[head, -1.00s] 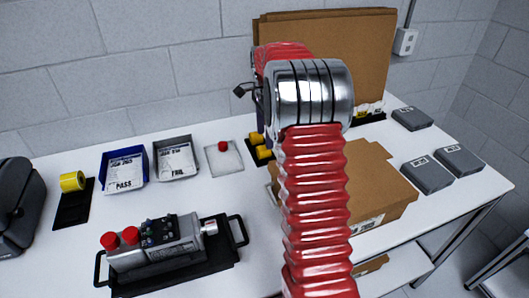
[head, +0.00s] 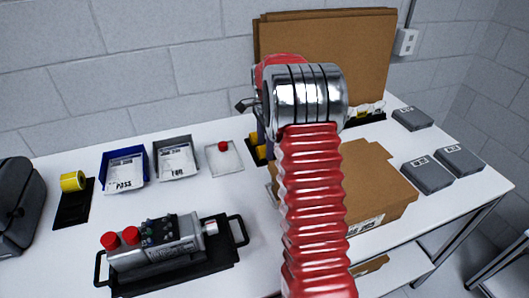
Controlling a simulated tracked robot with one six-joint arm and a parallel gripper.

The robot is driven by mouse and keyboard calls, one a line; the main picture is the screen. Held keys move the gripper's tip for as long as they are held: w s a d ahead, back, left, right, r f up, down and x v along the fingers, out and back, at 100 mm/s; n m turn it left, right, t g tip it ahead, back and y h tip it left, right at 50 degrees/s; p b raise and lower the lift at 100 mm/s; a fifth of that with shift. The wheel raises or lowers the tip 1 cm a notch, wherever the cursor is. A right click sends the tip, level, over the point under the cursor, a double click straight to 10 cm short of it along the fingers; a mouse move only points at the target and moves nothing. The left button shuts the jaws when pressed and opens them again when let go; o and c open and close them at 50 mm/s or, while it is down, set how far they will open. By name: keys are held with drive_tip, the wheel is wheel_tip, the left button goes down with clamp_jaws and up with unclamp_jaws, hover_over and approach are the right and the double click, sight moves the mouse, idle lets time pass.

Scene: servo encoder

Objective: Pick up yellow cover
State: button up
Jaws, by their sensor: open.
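Yellow parts (head: 261,152), which look like the yellow cover, sit in a dark holder on the table just left of my arm. My arm hides part of them, so I cannot tell their full shape. My gripper (head: 246,105) shows only as a small dark tip left of the silver wrist joint, above and behind the yellow parts in the picture. The rest of it is hidden behind my arm. It is open, and I see nothing held in it.
A device with red caps (head: 155,243) lies on a black tray at front left. A blue bin (head: 125,185), a grey bin (head: 177,174) and a clear plate with a red knob (head: 224,158) stand behind it. A cardboard box (head: 375,190) and grey boxes (head: 428,175) are right.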

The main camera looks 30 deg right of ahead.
drive_tip(key=shift+c, duration=0.3)
drive_tip(key=c, duration=1.1)
